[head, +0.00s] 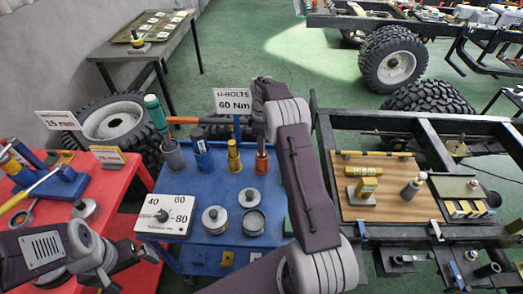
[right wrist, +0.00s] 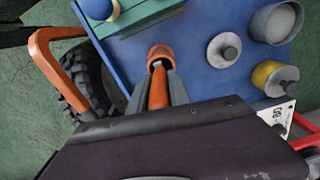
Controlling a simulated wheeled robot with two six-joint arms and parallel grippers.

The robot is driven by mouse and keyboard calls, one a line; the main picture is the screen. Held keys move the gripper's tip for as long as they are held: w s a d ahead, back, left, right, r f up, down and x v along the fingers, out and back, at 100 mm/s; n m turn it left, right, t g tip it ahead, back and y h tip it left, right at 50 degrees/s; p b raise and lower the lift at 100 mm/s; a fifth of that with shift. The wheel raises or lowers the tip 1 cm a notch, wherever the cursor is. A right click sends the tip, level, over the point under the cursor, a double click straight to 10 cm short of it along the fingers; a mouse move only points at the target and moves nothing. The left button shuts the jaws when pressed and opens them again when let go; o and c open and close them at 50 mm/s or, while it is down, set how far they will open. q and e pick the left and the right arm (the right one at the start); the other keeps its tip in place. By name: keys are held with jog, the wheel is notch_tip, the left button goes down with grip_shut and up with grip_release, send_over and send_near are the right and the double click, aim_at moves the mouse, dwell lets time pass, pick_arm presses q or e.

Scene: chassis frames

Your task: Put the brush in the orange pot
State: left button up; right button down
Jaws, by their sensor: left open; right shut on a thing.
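The orange pot (head: 261,164) stands upright at the back right of the blue cart top. Its rim (right wrist: 160,51) shows in the right wrist view. My right gripper (head: 262,133) is directly above the pot, pointing down. In the right wrist view its fingers (right wrist: 162,88) are shut on a slim orange handle (right wrist: 158,90), which looks like the brush. The handle's far end is at the pot's opening; how deep it sits is hidden. My left gripper (head: 125,262) is open and empty at the lower left, by the red cart.
The yellow (head: 234,157), blue (head: 202,155) and grey (head: 173,155) pots stand left of the orange one. An orange cart handle (right wrist: 42,55) is near.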

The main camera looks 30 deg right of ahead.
aim_at(262, 154)
jog(key=f, duration=0.3)
jog(key=shift+s+a+f, duration=0.1)
jog(key=shift+s+f, duration=0.1)
jog(key=shift+w+f, duration=0.1)
jog(key=shift+w, duration=0.05)
jog(key=c, duration=1.2)
grip_release()
jog(key=shift+f, duration=0.1)
